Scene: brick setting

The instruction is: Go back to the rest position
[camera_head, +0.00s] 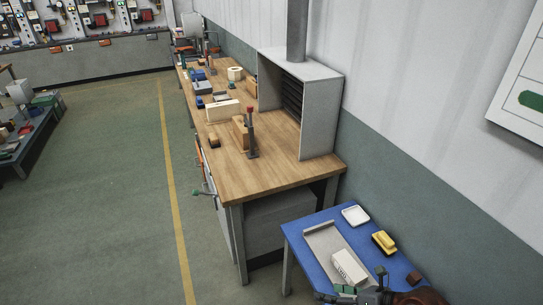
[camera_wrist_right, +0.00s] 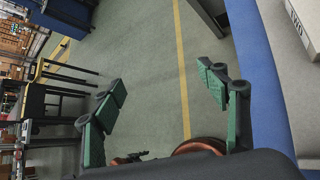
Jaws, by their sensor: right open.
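My right gripper (camera_head: 363,284) is at the near edge of the blue table, low in the head view. In the right wrist view my right gripper (camera_wrist_right: 165,88) has its green-padded fingers wide apart, with only floor showing between them. A white block (camera_head: 349,266) lies on the grey tray (camera_head: 322,240), just beyond the gripper and apart from its fingers as far as I can tell. The block also shows with dark lettering in the wrist view (camera_wrist_right: 301,22). My left gripper is in neither view.
The blue table (camera_head: 301,257) also bears a white dish (camera_head: 355,215), a yellow object (camera_head: 384,242) and a small dark brown block (camera_head: 414,278). A wooden workbench (camera_head: 240,180) with several items stands beyond.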

